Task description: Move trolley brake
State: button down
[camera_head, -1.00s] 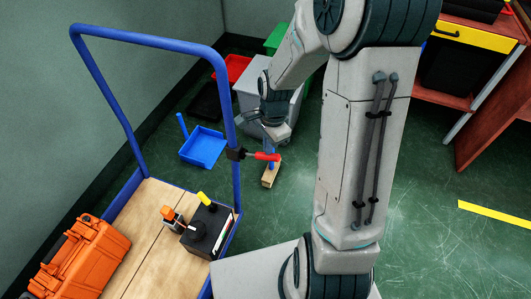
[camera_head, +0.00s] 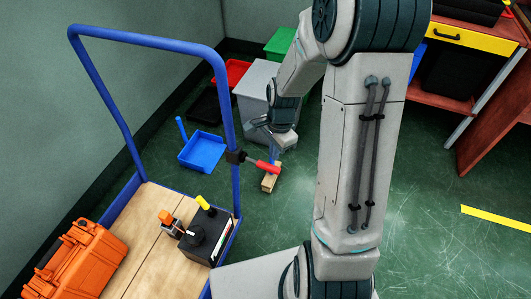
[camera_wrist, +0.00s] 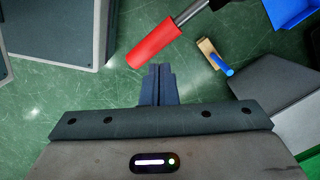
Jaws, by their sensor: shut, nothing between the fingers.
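The trolley brake is a lever with a red grip (camera_head: 263,166) on a black clamp (camera_head: 235,157), fixed to the trolley's blue handle frame (camera_head: 222,100). The red grip slants down to the right. In the wrist view the red grip (camera_wrist: 155,46) and its metal rod (camera_wrist: 190,12) lie just beyond my gripper (camera_wrist: 158,68). My fingers are shut together and empty, their tips close to the grip; I cannot tell if they touch. In the head view my gripper (camera_head: 259,122) is above the lever, partly hidden by its own wrist.
The trolley deck (camera_head: 140,230) carries an orange case (camera_head: 80,262) and a black box (camera_head: 207,240). A shelf (camera_head: 470,75) is at right.

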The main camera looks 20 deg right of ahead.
jog(key=shift+d+r, duration=0.1)
jog(key=shift+d, duration=0.2)
notch_tip(320, 180, up, 14)
jog(key=d+p, duration=0.1)
jog(key=p, duration=0.3)
jog(key=shift+w+d, duration=0.2)
jog(key=shift+w, duration=0.15)
jog(key=s+a+r+n+t+p, duration=0.1)
jog(key=s+r+n+p, duration=0.3)
jog(key=r, duration=0.5)
jog(key=s+a+r+n+t+p, duration=0.1)
jog(key=s+r+n+p, duration=0.4)
jog(key=r+p, duration=0.4)
jog(key=s+a+r+n+t+h+p, duration=0.1)
jog(key=s+r+n+p, duration=0.4)
jog(key=r, duration=0.4)
jog(key=shift+s+a+r+p, duration=0.4)
jog(key=shift+s+p, duration=0.1)
jog(key=shift+p, duration=0.3)
